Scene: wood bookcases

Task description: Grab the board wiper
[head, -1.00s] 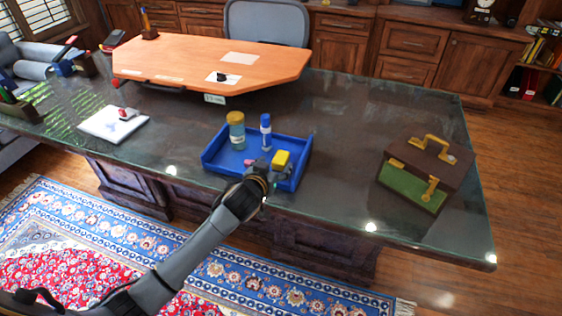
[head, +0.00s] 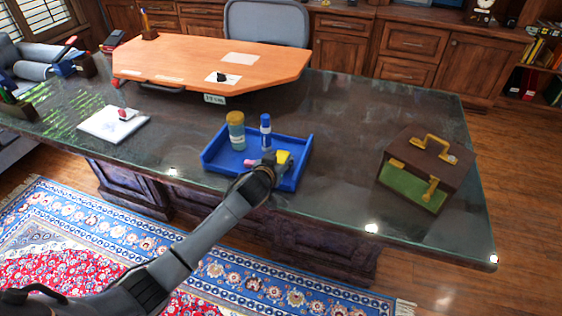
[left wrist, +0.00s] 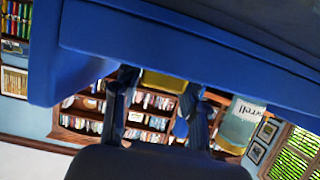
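A yellow block (head: 284,157), which looks like the board wiper, is in the front right part of a blue tray (head: 212,159) on the dark desk. My left gripper (head: 275,163) is over the tray's front side, right at the yellow block, and partly hides it. In the left wrist view, the gripper's two fingers (left wrist: 158,92) stand apart. The yellow block (left wrist: 165,82) shows between and beyond them, beneath the blue tray wall (left wrist: 180,45). My right gripper is not in view.
A jar (head: 236,132), a blue and white bottle (head: 266,131) and a small pink thing (head: 249,162) are also in the tray. A brown and green case (head: 425,170) stands on the right of the desk (head: 345,150). White paper with a red-topped item (head: 113,124) lies left.

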